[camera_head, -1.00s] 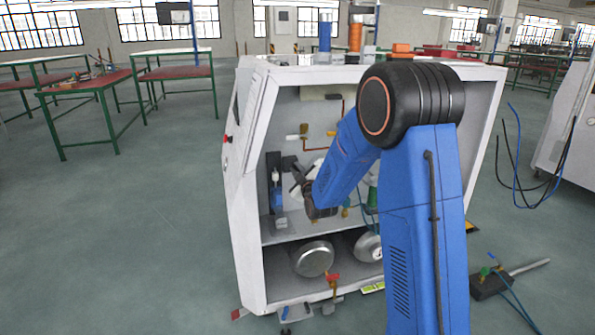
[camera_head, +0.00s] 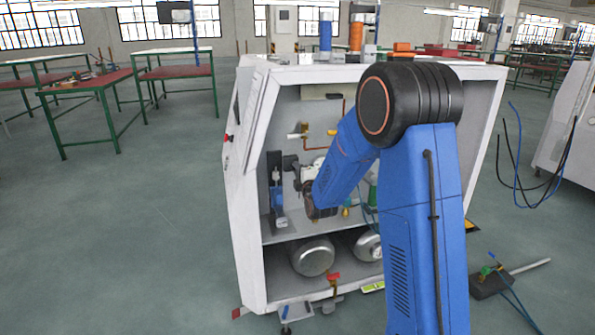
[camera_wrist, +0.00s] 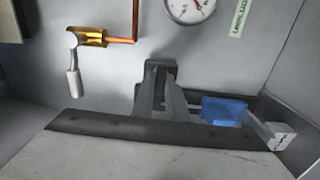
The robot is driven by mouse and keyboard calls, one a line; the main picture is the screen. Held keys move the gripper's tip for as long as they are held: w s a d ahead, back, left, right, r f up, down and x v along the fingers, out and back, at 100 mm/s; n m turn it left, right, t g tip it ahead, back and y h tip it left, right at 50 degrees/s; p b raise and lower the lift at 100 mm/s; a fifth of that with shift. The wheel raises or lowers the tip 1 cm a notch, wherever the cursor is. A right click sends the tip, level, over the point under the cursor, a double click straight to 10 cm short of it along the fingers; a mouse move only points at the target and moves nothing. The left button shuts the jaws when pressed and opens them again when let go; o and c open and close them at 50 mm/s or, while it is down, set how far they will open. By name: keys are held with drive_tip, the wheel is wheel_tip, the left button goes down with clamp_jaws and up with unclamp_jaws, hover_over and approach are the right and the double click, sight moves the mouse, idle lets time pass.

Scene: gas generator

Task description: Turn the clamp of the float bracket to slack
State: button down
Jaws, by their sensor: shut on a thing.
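The float bracket (camera_head: 274,165) is a dark upright stand on the cabinet shelf, with a blue float part (camera_head: 277,194) at its lower front. In the wrist view a blue part (camera_wrist: 222,110) and a small pale block (camera_wrist: 280,137) show right of the fingers. My gripper (camera_head: 291,162) reaches in from the right to the upper part of the bracket. In the wrist view its dark fingers (camera_wrist: 158,80) are close together and shut on the clamp. The clamp itself is mostly hidden between and behind the fingers.
The white cabinet (camera_head: 246,180) surrounds the gripper. A brass valve with a pale handle (camera_wrist: 74,80), a copper pipe (camera_wrist: 135,20) and a gauge (camera_wrist: 190,6) are on the back wall. Silver cylinders (camera_head: 312,256) lie under the shelf (camera_head: 285,233).

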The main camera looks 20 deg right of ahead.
drive_tip(key=shift+f+n, duration=0.1)
drive_tip(key=shift+n, duration=0.2)
drive_tip(key=c, duration=1.8)
unclamp_jaws()
drive_tip(key=shift+o, duration=0.2)
drive_tip(key=s, duration=1.7)
drive_tip(key=shift+s, duration=0.25)
drive_tip(key=s+m+g, duration=0.6)
drive_tip(key=s+m, duration=0.3)
drive_tip(key=s, duration=1.1)
drive_tip(key=s+r+m+g, duration=0.1)
drive_tip(key=s+m+g, duration=0.6)
drive_tip(key=s, duration=1.3)
drive_tip(key=shift+r+m, duration=0.2)
drive_tip(key=shift+m, duration=0.9)
